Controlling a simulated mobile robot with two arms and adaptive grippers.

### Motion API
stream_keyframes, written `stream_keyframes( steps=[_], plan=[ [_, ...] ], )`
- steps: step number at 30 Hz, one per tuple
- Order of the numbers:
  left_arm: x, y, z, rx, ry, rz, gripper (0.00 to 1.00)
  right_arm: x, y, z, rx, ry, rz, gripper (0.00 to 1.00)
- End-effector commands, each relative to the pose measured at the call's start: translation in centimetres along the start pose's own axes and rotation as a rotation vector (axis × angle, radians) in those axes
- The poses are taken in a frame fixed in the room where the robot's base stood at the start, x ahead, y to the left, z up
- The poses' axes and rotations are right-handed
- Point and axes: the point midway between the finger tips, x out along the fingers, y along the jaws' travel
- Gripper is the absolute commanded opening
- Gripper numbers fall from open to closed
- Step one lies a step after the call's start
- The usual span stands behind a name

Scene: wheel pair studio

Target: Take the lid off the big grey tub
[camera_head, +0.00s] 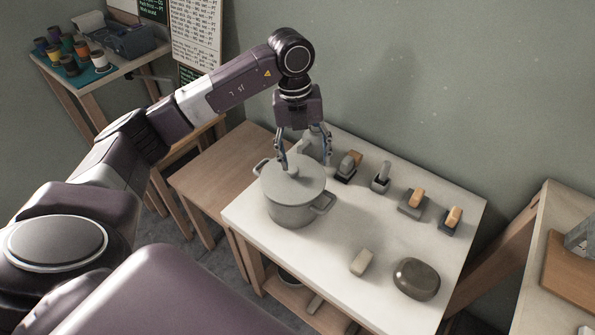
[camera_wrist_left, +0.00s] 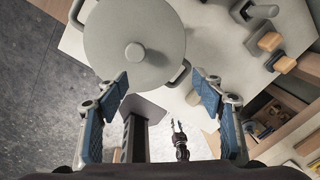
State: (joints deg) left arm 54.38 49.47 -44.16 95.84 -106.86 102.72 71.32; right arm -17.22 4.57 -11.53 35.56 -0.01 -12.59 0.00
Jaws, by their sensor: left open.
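The big grey tub (camera_head: 290,213) stands on the white-topped table, with two side handles. Its round grey lid (camera_head: 312,181) is on it, with a small knob (camera_head: 293,171) in the middle. My left gripper (camera_head: 304,158) points down over the tub's far side, open and empty, close to the knob in the picture. In the left wrist view, the lid (camera_wrist_left: 108,38) and knob (camera_wrist_left: 134,52) lie ahead of the open fingers (camera_wrist_left: 160,80). A small dark gripper, apparently my right one (camera_wrist_left: 178,128), shows below there; its opening is too small to judge.
Several dark blocks with tan or grey tops (camera_head: 412,202) line the table's back. A pale block (camera_head: 361,262) and a dark rounded object (camera_head: 416,279) lie at the front right. The white tabletop (camera_head: 320,255) between them and the tub is clear. A wall stands behind.

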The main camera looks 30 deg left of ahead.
Motion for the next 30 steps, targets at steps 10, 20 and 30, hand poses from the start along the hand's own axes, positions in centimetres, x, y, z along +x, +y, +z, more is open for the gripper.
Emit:
stream_keyframes(
  steps=[10,20,30],
  plan=[
    [0.5,3.8,2.0,-0.080,-0.047,0.120,0.62,-0.5,0.2,0.0,0.001,-0.001,0.003,0.32],
    [5.0,3.7,2.3,-0.078,-0.044,0.117,0.62,-2.3,0.3,-0.1,0.002,-0.001,0.003,0.32],
    [6.3,3.8,2.5,-0.075,-0.048,0.114,0.62,-2.4,0.2,-0.1,0.001,-0.001,0.002,0.32]
  ],
)
